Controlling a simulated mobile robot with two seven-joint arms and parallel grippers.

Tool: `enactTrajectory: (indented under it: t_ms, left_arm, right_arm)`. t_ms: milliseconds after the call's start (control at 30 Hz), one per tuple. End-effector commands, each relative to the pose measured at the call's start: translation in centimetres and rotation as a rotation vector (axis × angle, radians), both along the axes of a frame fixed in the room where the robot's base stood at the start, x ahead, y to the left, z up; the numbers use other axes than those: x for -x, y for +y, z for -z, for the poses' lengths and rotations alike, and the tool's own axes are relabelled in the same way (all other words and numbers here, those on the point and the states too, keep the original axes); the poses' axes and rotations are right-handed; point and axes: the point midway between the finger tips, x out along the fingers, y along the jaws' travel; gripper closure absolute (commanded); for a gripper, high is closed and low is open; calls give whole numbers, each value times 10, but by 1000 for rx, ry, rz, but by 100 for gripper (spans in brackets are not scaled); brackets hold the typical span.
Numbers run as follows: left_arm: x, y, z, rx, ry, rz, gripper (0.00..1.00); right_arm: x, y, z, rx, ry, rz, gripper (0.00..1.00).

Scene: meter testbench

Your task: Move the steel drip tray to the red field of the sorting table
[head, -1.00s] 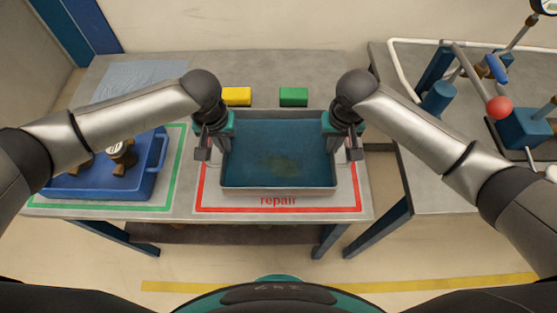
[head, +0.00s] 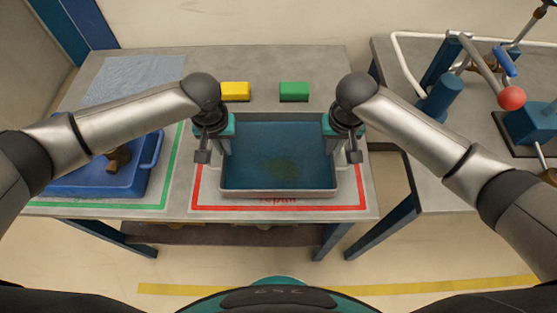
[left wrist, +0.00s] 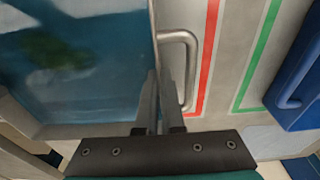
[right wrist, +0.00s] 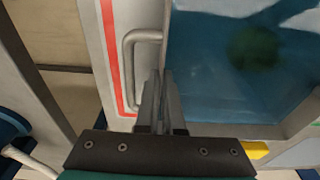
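The steel drip tray (head: 278,194), blue inside with a dark greenish patch, is level over the red field (head: 200,200) of the sorting table. Its front edge covers most of the "repair" label; I cannot tell if it touches the table. My left gripper (head: 223,145) is at its left side, and my right gripper (head: 334,145) at its right side. The wrist views show narrow fingers at the tray's side walls, beside the U-shaped left handle (left wrist: 190,65) and right handle (right wrist: 127,65). Both look shut on the tray; the exact contact is hidden.
A blue crate (head: 100,185) with a brass part (head: 118,158) stands in the green field (head: 180,150) at left. A yellow block (head: 235,91) and a green block (head: 294,91) lie behind the tray. A bench with pipework (head: 440,95) stands at right, across a gap.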

Motion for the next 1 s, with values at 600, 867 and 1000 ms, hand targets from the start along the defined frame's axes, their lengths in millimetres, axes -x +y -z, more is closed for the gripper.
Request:
enactTrajectory:
  t_ms: [600,867,1000]
  left_arm:
    - [0,2,14,-4,1,-1,65]
    - [0,0,13,-1,0,-1,65]
    - [1,0,2,0,-1,-1,65]
  right_arm:
    - [0,-2,14,4,1,2,65]
    - [0,0,14,1,0,0,65]
    - [0,0,14,1,0,0,65]
